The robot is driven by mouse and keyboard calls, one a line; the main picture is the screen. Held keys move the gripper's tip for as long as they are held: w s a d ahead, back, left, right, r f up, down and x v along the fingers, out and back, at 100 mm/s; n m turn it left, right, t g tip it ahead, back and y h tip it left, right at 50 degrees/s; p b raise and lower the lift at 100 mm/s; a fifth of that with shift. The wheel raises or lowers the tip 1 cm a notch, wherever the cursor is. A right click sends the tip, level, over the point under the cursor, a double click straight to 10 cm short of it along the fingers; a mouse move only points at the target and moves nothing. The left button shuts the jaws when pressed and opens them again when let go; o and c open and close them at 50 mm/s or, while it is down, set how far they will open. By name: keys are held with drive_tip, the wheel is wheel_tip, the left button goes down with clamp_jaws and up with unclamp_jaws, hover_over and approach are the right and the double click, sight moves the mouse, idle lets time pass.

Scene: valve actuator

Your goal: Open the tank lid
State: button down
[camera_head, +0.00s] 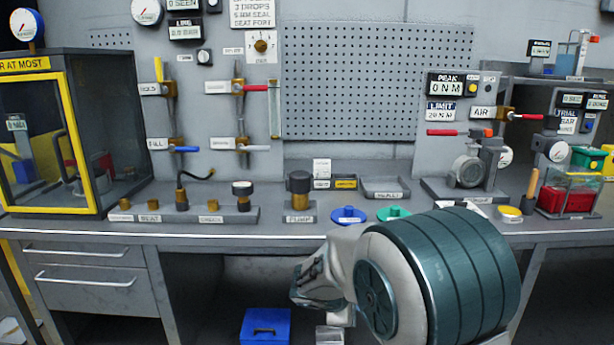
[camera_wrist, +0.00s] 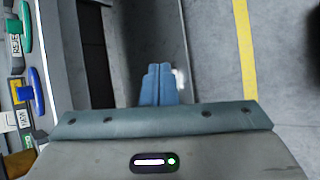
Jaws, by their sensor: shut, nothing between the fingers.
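I cannot tell for sure which thing is the tank lid. A clear-walled tank (camera_head: 583,180) with red inside stands at the right end of the bench. A small clear vessel with blue liquid (camera_head: 566,62) stands on the upper shelf at right. A blue box with a dark handle on top (camera_head: 265,326) sits low under the bench. My gripper (camera_head: 308,284) is in front of the bench, below its edge, partly hidden by my arm. In the wrist view its blue fingers (camera_wrist: 158,84) are together and empty, over the floor, touching nothing.
The bench holds a blue round dish (camera_head: 348,214), a green round dish (camera_head: 393,213), a pump block (camera_head: 300,197) and a yellow-framed cabinet (camera_head: 70,130). Valves and gauges line the wall. Drawers (camera_head: 85,280) are at left. Open floor (camera_wrist: 210,60) shows beneath my gripper.

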drive_tip(key=s+d+r+m+g+y+p, duration=0.1)
drive_tip(key=s+d+r+m+y+p, duration=0.1)
drive_tip(key=s+r+m+p, duration=0.4)
drive_tip(key=s+d+r+m+g+y+p, duration=0.1)
drive_tip(key=s+r+m+y+p, duration=0.3)
drive_tip(key=s, duration=1.5)
wheel_tip(320, 180, up, 9)
drive_tip(key=m+g+p, duration=0.1)
drive_tip(key=m, duration=0.3)
drive_tip(key=shift+d+f+m+p, duration=0.15)
drive_tip(key=shift+d+m+p, duration=0.2)
drive_tip(key=shift+d+m, duration=0.05)
drive_tip(key=c, duration=1.5)
unclamp_jaws()
drive_tip(key=shift+s+a+y, duration=0.15)
drive_tip(key=shift+s+y, duration=0.15)
